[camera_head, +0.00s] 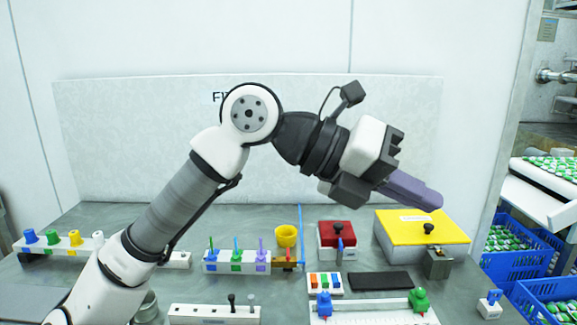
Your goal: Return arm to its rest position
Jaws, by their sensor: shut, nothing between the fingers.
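My arm rises from the lower left, bends at its elbow, and reaches right over the grey bench (330,262). My gripper (432,200) is shut and empty. Its purple-grey fingers point right and slightly down, in the air in front of the back panel (120,130). In the picture, the fingertips show just above the yellow-lidded box (405,228). I cannot tell the exact height between them. The arm hides part of the panel's lettering and part of the left side of the bench.
A white tray with a green knob (376,313) is at the front. Blue crates (508,264) stand at the right.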

